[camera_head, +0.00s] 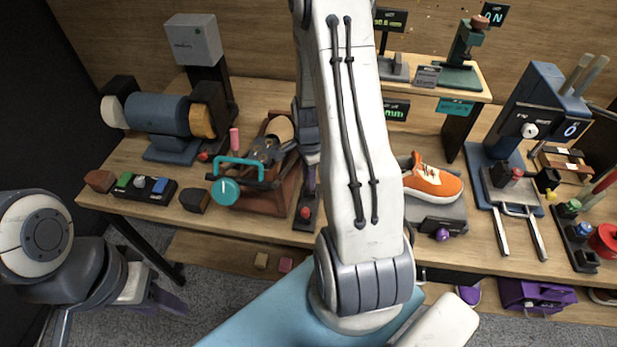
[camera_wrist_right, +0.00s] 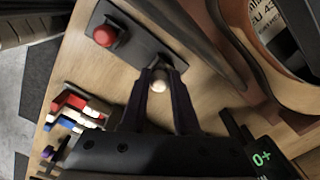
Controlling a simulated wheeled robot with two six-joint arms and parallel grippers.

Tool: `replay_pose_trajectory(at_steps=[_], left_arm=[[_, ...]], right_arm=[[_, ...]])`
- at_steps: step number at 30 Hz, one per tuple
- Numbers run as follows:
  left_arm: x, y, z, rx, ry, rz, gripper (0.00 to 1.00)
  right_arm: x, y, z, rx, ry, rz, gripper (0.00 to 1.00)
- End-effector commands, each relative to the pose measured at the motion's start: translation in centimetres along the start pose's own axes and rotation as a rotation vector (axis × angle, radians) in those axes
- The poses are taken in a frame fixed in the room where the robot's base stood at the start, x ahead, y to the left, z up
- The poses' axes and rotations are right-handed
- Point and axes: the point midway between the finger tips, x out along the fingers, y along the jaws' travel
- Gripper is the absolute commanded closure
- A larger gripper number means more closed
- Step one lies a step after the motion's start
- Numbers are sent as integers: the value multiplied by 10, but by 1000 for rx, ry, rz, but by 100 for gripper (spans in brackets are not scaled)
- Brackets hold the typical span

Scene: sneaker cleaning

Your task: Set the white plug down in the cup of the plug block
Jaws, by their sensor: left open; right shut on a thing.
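The white plug (camera_wrist_right: 158,84) is between the fingertips of my right gripper (camera_wrist_right: 159,82), which is shut on it. It is over the far part of a long dark block (camera_wrist_right: 133,43), apparently the plug block, with a red knob (camera_wrist_right: 104,36) at its other end. The fingers and plug hide any cup there, so I cannot tell whether the plug touches it. In the head view the block's red knob (camera_head: 305,212) shows near the table's front edge, and my right arm covers much of the area. My left gripper (camera_head: 172,302) is open and empty at the lower left.
An orange sneaker (camera_head: 432,183) stands on a grey stand to the right.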

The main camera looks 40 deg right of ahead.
Motion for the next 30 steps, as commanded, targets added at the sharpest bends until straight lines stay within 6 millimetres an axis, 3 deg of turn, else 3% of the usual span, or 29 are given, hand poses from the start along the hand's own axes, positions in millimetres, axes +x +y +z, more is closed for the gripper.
replay_pose_trajectory(at_steps=[24,25,27,30], left_arm=[[16,-1,1,0,0,0,55],[15,-1,1,0,0,0,55],[15,-1,1,0,0,0,55],[15,-1,1,0,0,0,55]], right_arm=[[21,0,0,0,0,-1,100],[20,0,0,0,0,-2,59],[20,0,0,0,0,-1,36],[20,0,0,0,0,-1,36]])
